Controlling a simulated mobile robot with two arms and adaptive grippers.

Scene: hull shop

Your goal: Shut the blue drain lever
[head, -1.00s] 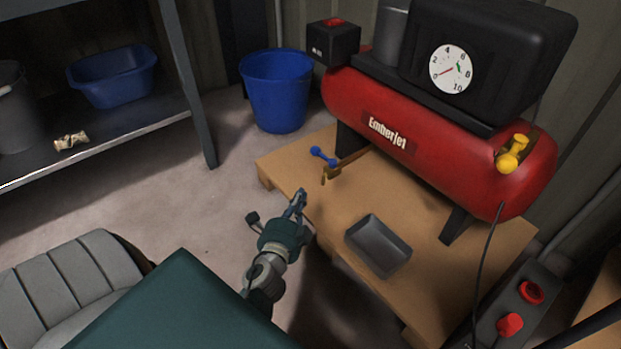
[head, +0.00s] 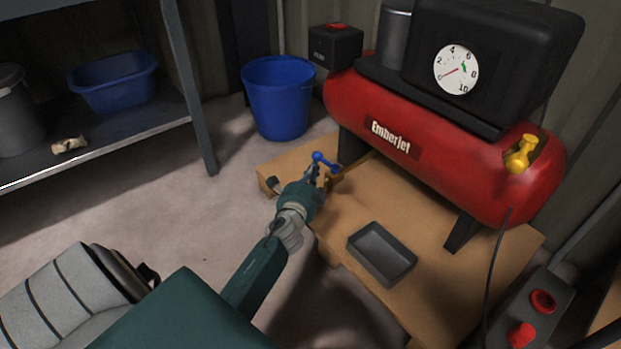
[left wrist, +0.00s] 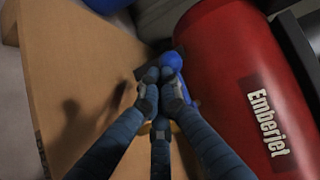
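The blue drain lever (head: 324,160) sits at the end of a brass pipe (head: 352,163) under the red compressor tank (head: 430,146). In the left wrist view the lever's blue knob (left wrist: 172,61) shows just beyond my fingertips. My left gripper (head: 312,173) is at the lever. Its fingers are drawn together in the left wrist view (left wrist: 160,78), with no clear gap between the tips. They overlap the lever there and hide part of it; I cannot tell whether they touch it. My right gripper is not in view.
The compressor stands on a wooden pallet (head: 345,215) with a grey tray (head: 382,253) on it. A blue bucket (head: 279,105) stands behind on the floor. A yellow lever (head: 523,155) is at the tank's right end. A shelf (head: 110,137) is at left, with open floor between.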

